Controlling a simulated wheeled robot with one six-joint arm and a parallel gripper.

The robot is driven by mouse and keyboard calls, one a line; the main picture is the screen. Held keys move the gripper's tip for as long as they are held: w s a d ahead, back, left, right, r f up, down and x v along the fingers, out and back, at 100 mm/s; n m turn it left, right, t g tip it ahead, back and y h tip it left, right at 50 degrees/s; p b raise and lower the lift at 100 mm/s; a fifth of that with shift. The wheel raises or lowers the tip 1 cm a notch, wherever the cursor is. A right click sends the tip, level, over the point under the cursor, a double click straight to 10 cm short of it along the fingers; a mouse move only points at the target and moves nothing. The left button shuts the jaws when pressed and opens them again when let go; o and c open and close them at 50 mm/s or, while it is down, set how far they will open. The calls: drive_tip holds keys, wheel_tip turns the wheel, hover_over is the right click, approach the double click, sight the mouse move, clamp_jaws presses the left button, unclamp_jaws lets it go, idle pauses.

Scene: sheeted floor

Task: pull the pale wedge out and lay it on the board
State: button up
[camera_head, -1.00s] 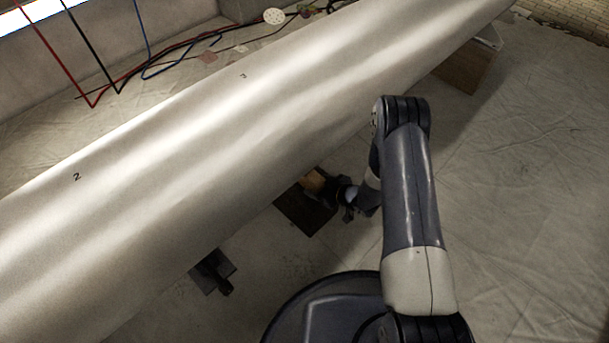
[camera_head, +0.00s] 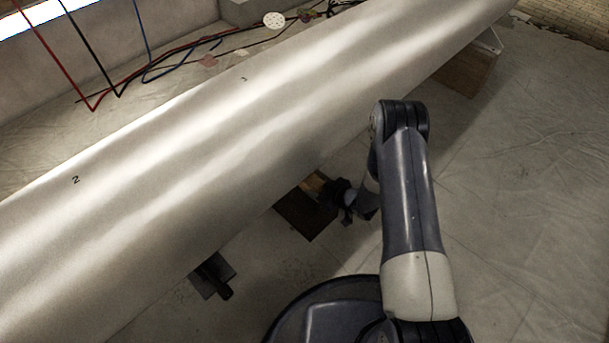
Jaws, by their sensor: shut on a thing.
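The pale wedge (camera_head: 312,183) shows as a small tan wooden piece at the lower edge of the big pale cylinder (camera_head: 190,150). Its far part is hidden under the cylinder. My gripper (camera_head: 326,190) is shut on the near end of the wedge, and its dark fingers cover part of it. A dark brown board (camera_head: 306,220) lies flat on the floor just below the wedge and gripper, partly under the cylinder.
A dark bracket-like piece (camera_head: 213,277) sits at the cylinder's lower edge on the left. A wooden block (camera_head: 467,72) stands under the cylinder's far end. Red, black and blue cables (camera_head: 150,72) lie behind the cylinder. The sheeted floor on the right is clear.

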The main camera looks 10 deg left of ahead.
drive_tip(key=shift+s+d, duration=0.1)
drive_tip(key=shift+d, duration=0.05)
drive_tip(key=shift+s+d, duration=1.1)
drive_tip(key=shift+d, duration=0.25)
drive_tip(key=shift+s+d, duration=0.1)
drive_tip(key=shift+d, duration=0.05)
drive_tip(key=s+d, duration=0.8)
drive_tip(key=d, duration=0.2)
drive_tip(key=shift+r, duration=0.3)
idle(0.5)
drive_tip(key=shift+d, duration=0.1)
idle(0.4)
